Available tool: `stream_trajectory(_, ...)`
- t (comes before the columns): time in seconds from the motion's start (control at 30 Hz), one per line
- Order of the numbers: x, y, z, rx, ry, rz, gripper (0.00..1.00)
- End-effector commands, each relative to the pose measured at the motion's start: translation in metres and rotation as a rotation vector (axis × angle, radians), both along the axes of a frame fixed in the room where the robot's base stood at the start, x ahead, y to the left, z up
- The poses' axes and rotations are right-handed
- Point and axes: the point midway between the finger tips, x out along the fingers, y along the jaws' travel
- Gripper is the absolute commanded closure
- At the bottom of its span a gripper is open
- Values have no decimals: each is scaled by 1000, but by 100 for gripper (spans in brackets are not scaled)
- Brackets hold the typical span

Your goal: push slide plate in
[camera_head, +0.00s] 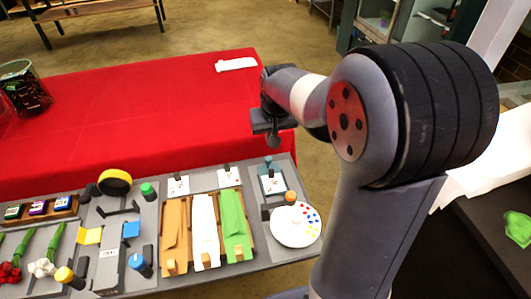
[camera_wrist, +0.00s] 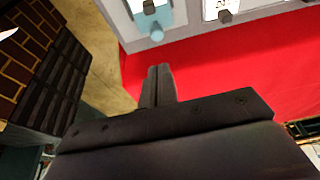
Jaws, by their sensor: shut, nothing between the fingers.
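A teal plate (camera_head: 265,184), which looks like the slide plate, lies at the far right of the grey station board, under or around a white card. My gripper (camera_head: 275,138) is shut and empty, above the gap between the board and the red table, just beyond the knob. In the wrist view my gripper's fingertips (camera_wrist: 159,72) appear below the knob, apart from it.
Two more white cards (camera_head: 178,187) with dark knobs lie left of the plate. The red table (camera_head: 150,110) is mostly clear.

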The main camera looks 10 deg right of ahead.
Motion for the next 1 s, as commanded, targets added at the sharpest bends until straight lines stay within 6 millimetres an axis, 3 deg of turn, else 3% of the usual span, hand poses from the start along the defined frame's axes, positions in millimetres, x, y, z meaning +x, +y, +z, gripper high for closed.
stream_trajectory(0.17,11,-2,-8,0,-7,-5,100)
stream_trajectory(0.7,37,-1,-85,0,-6,-4,100)
stream_trajectory(1.0,41,-1,-96,0,-9,-4,100)
